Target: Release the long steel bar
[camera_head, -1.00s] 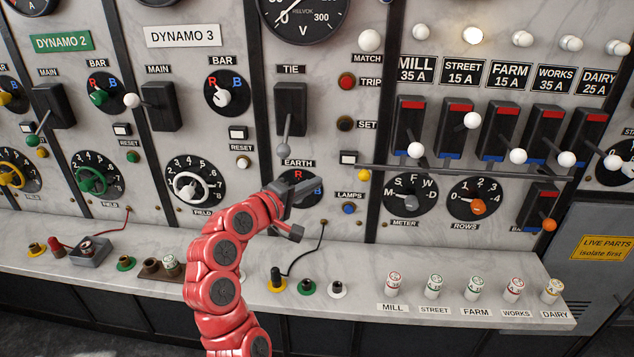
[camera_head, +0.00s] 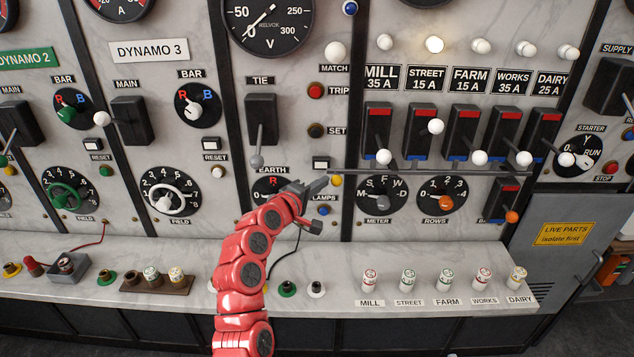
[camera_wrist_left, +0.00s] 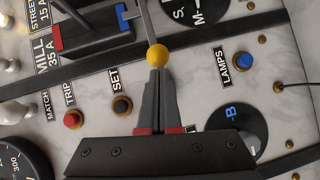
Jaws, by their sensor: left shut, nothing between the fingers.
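The long steel bar (camera_head: 420,173) runs level across the panel below the row of feeder switches. A yellow knob (camera_head: 336,181) sits at its left end. In the left wrist view the bar (camera_wrist_left: 147,25) comes down from the top edge to the yellow knob (camera_wrist_left: 157,55). My left gripper (camera_head: 326,183) is shut and empty, its tips right at the yellow knob. In the left wrist view the closed fingertips (camera_wrist_left: 160,72) point straight at the knob; I cannot tell whether they touch it. My right gripper is out of view.
Feeder switches with white knobs (camera_head: 436,126) stand above the bar. The METER dial (camera_head: 382,193) and ROWS dial (camera_head: 438,194) lie below it. The EARTH dial (camera_wrist_left: 237,128) is close beside my fingers. The TIE lever (camera_head: 257,160) hangs to the left.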

